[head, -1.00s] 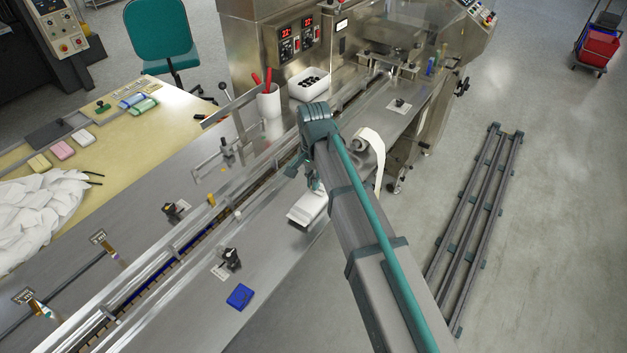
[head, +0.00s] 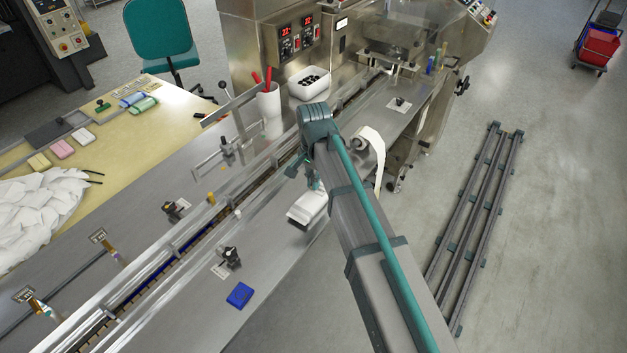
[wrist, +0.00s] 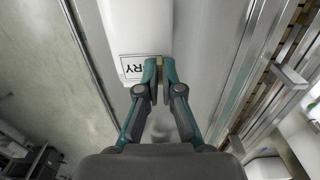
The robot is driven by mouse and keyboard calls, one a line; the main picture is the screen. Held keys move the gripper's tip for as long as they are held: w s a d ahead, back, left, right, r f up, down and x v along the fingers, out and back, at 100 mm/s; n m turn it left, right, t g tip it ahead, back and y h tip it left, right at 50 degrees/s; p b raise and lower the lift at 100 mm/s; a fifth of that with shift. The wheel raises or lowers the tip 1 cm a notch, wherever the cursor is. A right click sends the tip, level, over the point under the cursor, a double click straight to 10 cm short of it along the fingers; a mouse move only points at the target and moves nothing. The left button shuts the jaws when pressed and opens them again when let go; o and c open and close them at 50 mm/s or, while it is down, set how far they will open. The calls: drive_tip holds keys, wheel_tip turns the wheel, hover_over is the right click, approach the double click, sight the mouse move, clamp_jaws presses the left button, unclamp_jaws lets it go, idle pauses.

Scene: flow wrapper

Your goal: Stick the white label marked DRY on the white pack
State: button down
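The white pack (head: 308,207) lies on the grey metal deck, below my gripper in the head view. In the wrist view the white pack (wrist: 135,25) fills the top middle. I cannot tell whether the label touches the pack. My gripper (head: 312,183) is partly hidden by my arm in the head view.
A label roll (head: 368,140) with a hanging white strip stands right of my arm. The conveyor rails (head: 180,240) run along the left. A blue box (head: 240,294) and a black knob (head: 231,256) are on the near deck. A white cup (head: 270,110) stands farther back.

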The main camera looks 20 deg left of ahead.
drive_tip(key=c, duration=1.2)
unclamp_jaws()
drive_tip(key=shift+c, duration=0.2)
wheel_tip(320, 180, up, 12)
